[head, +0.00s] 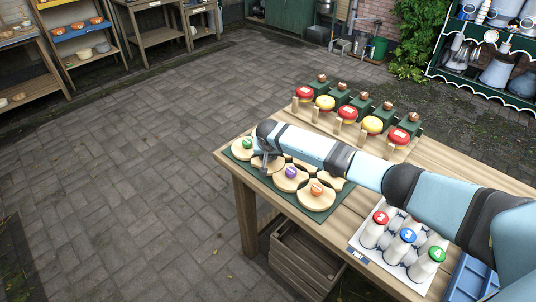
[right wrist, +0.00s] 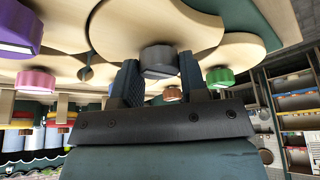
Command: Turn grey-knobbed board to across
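The grey knob (right wrist: 158,60) sits on a large pale wooden board (right wrist: 190,18) in the right wrist view. My right gripper (right wrist: 160,80) has one finger on each side of the knob, close against it, and appears shut on it. In the head view my right gripper (head: 267,161) is low over the boards at the table's left end and hides the grey knob. Beside it are boards with a green knob (head: 247,143), a purple knob (head: 291,172) and an orange knob (head: 316,188). My left gripper is not in view.
A green mat (head: 316,214) lies under the boards on the wooden table (head: 440,160). Several red and yellow round pieces (head: 347,113) stand in a row behind my right arm. White bottles with numbered caps (head: 408,235) and a blue crate (head: 466,278) are at the front right.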

